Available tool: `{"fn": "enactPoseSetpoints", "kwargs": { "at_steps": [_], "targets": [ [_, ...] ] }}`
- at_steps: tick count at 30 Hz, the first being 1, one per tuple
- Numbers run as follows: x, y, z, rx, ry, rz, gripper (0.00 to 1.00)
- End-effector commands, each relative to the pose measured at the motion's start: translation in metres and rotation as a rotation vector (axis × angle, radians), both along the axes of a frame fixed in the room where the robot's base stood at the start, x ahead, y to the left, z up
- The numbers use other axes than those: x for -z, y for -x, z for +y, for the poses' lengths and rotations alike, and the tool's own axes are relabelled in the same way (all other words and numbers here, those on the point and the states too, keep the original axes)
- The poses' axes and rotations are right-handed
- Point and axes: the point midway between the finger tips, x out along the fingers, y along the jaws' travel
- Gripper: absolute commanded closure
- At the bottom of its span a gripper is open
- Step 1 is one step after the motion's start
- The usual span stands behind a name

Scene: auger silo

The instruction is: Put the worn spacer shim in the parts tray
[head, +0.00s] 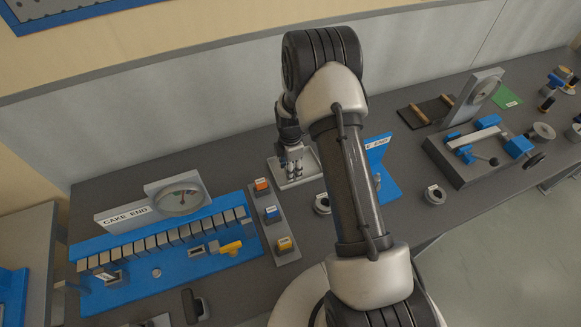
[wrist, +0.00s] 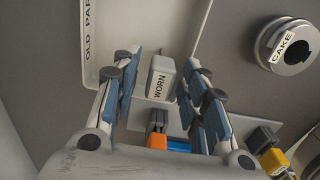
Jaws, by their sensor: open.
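The worn spacer shim (wrist: 160,78) is a small pale block labelled WORN, seen between my fingers in the wrist view. It appears to sit inside the parts tray (wrist: 88,55), a light tray whose wall reads "OLD PAR", the rest cut off. My gripper (wrist: 158,92) is open, with a finger on each side of the shim and gaps showing beside it. In the head view my gripper (head: 290,167) is low over the tray (head: 311,164). The shim cannot be made out there.
A round collar marked CAKE (wrist: 291,47) lies right of the tray. A grey strip with orange, blue and yellow blocks (head: 271,213) stands close by. The blue CAKE END rack (head: 170,260) with a dial is at left. A blue clamp fixture (head: 485,145) is at right.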

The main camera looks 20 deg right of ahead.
Motion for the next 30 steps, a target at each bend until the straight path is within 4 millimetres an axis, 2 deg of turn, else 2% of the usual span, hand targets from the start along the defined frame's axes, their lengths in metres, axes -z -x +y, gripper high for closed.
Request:
{"fn": "enactPoseSetpoints", "kwargs": {
  "at_steps": [8,11,21,30],
  "targets": [
    [-0.005,0.0,0.0,0.0,0.0,0.0,0.6],
    [-0.019,-0.001,0.0,0.0,0.0,-0.003,0.6],
    [-0.092,-0.001,0.0,0.0,0.001,-0.004,0.6],
    [-0.127,0.0,0.001,0.01,0.001,-0.005,0.6]
  ]
}}
